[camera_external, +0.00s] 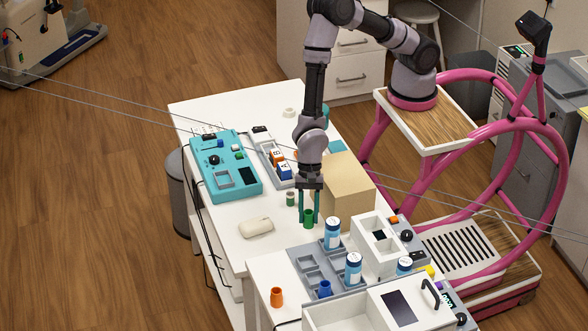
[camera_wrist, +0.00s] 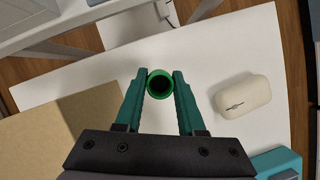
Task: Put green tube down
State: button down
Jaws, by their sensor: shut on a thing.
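The green tube (camera_external: 308,218) is a short, open-topped cylinder, upright between the fingertips of my gripper (camera_external: 308,208). In the wrist view the tube (camera_wrist: 160,84) shows its round open mouth and dark inside, with a teal finger of my gripper (camera_wrist: 160,90) against each side. My gripper is shut on the tube and points down over the white table (camera_external: 215,215). Whether the tube's bottom touches the table top cannot be told from these views.
A cardboard box (camera_external: 347,200) stands close on the right of my gripper. A cream case (camera_external: 256,228) lies to the left, and a teal panel (camera_external: 225,165) farther left. A grey tray (camera_external: 310,263) with bottles and an orange cup (camera_external: 277,297) are nearer. Bare table shows around the tube.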

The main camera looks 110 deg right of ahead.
aim_at(308, 225)
jog(key=shift+f, duration=2.2)
jog(key=c, duration=0.5)
grip_release()
jog(key=shift+f, duration=0.15)
